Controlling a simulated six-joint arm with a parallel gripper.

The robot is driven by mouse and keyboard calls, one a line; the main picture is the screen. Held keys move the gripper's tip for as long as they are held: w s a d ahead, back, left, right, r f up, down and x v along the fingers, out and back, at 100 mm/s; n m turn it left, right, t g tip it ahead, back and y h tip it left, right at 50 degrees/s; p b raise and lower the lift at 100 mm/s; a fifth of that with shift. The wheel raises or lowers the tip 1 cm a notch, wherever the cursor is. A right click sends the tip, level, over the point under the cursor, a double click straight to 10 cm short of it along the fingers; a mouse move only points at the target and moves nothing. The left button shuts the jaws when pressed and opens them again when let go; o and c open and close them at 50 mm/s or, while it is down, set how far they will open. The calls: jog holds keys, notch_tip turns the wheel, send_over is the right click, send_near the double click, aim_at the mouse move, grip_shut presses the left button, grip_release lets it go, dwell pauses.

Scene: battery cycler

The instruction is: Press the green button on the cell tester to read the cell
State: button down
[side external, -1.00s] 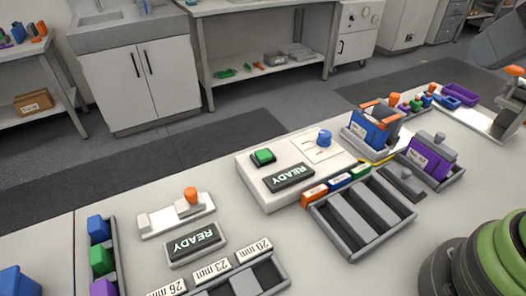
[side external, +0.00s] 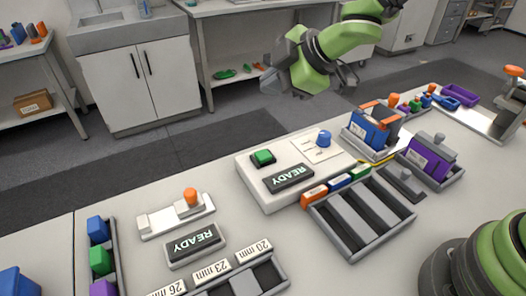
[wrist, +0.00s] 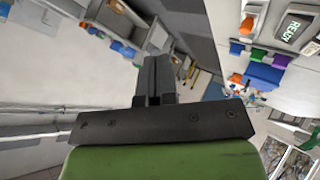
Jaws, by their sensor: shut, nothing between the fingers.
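The cell tester (side external: 250,180) is a white box on the bench in the side external view. Its green button (side external: 262,157) sits in a dark square surround at the box's back left. The tester's dark display (side external: 289,178) reads READY, and a blue knob (side external: 324,138) stands at its back right. My gripper (side external: 272,82) is in the air above and behind the tester, well apart from the button. In the wrist view my gripper's dark fingers (wrist: 156,65) are together and empty. I cannot make out the green button in the wrist view.
A gauge with an orange knob (side external: 190,196) and another READY display (side external: 194,243) stand left of the tester. A grey slotted tray (side external: 345,240) lies in front of it. Blue (side external: 368,130) and purple (side external: 428,158) blocks stand in holders to the right.

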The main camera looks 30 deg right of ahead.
aim_at(263, 156)
jog(key=a+f+n, duration=0.1)
jog(key=a+f+g+y, duration=0.1)
jog(key=f, duration=0.1)
jog(key=shift+s+a+n, duration=0.1)
jog(key=shift+s+n, duration=0.1)
jog(key=shift+n, duration=0.2)
jog(key=shift+f, duration=4.35)
jog(key=shift+f, duration=0.1)
jog(key=shift+f, duration=0.3)
jog(key=shift+f, duration=0.5)
jog(key=shift+r, duration=0.95)
